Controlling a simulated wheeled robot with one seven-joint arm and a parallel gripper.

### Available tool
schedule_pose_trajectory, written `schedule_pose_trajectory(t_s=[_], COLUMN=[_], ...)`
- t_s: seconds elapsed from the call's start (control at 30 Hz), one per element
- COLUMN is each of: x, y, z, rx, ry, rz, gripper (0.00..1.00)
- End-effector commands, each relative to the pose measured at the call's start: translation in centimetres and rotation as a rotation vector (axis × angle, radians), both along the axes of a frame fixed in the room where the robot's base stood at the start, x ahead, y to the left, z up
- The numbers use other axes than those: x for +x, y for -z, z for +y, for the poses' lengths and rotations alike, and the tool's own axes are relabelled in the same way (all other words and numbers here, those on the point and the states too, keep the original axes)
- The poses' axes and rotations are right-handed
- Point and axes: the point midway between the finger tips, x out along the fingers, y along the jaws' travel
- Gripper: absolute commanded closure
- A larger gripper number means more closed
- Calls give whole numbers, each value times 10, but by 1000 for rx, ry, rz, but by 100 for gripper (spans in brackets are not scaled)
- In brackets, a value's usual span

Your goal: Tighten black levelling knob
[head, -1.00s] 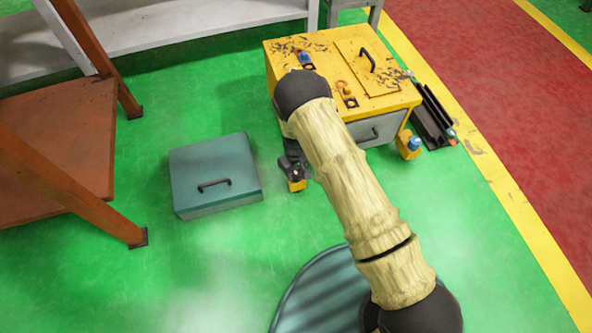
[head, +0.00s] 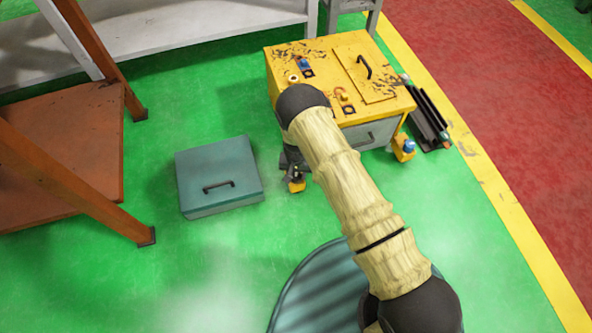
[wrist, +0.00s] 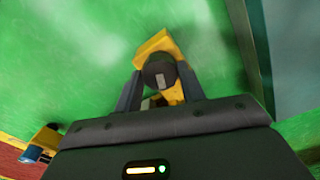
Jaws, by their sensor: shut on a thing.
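The black levelling knob (wrist: 159,71) sits on a yellow foot (wrist: 152,44) in the wrist view. My gripper (wrist: 160,88) is shut on the knob, with one dark finger on each side of it. In the head view the yellow foot (head: 297,187) shows at the near left corner of the yellow cabinet (head: 325,60). There my gripper (head: 295,172) is small and dark just above the foot, and the knob cannot be told apart from it. My arm hides part of the cabinet's left side.
A blue knob (head: 409,146) tops another foot at the cabinet's near right corner. A teal box (head: 218,176) lies on the green floor to the left. A black channel-shaped holder (head: 428,118) lies right of the cabinet. A brown bench (head: 60,160) stands far left.

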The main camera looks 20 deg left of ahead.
Motion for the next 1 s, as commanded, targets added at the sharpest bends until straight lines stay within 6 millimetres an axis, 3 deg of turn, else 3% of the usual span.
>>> schedule_pose_trajectory(t_s=[1.0], x=[-2], y=[-2], z=[3], rx=[0], ry=[929], rz=[6], gripper=[83])
